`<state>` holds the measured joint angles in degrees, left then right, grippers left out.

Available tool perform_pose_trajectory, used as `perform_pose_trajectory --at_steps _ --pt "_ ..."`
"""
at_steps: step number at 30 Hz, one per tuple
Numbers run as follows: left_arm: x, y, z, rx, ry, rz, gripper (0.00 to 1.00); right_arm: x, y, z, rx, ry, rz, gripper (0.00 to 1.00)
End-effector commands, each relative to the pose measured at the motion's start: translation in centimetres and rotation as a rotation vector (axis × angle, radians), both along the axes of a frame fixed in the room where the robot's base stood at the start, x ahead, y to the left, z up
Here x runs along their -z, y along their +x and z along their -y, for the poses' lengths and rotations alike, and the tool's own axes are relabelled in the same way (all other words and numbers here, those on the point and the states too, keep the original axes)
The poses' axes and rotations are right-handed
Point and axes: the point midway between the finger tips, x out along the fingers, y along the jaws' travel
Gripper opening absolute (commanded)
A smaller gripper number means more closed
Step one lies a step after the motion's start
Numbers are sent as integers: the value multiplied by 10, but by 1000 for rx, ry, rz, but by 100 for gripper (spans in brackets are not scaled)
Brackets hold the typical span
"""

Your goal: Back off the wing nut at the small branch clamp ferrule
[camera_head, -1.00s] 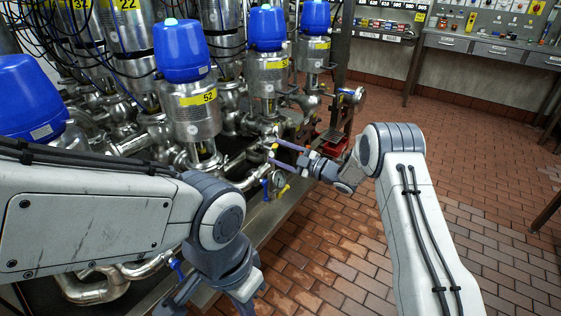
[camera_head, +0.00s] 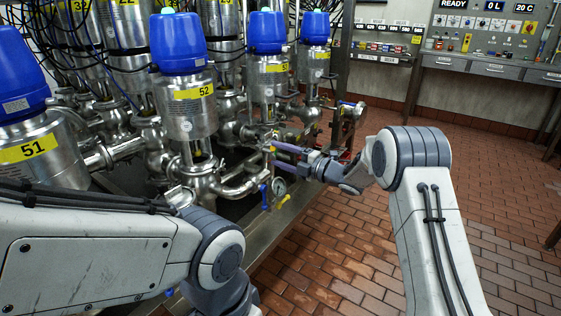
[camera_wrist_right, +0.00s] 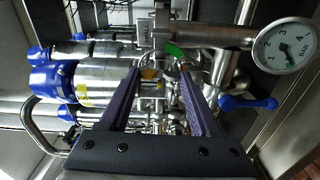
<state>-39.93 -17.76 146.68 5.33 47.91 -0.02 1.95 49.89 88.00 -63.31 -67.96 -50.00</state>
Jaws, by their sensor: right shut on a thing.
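My right gripper (camera_head: 270,152) reaches in from the right at the small pipework below and right of valve 52. In the right wrist view its two purple fingers (camera_wrist_right: 160,72) point away from the camera, with their tips at a small round clamp ferrule (camera_wrist_right: 172,70). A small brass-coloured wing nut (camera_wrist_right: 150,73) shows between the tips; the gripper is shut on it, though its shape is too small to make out. A green patch (camera_wrist_right: 175,50) lies just above the tips. My left arm crosses the lower left of the head view; its gripper is cut off below the frame.
A pressure gauge (camera_head: 279,186) and a blue lever (camera_wrist_right: 248,102) sit close to the right gripper. Blue-capped valves 51 (camera_head: 28,150) and 52 (camera_head: 205,92) stand to the left. A steel frame edge (camera_head: 262,238) runs below. The tiled floor (camera_head: 330,250) at right is clear.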

Motion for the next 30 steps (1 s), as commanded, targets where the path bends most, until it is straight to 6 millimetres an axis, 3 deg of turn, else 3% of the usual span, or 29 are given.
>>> perform_pose_trajectory --at_steps 15,16,18,30 --pt "3 0 0 0 0 0 0 1 -1 -1 -4 -14 13 8" --pt "3 0 0 0 0 0 0 1 -1 -1 -4 -13 13 71" --pt "3 0 0 0 0 0 0 1 -1 -1 -3 -13 13 94" --pt "2 0 0 0 0 0 0 0 -4 6 0 -11 14 94"
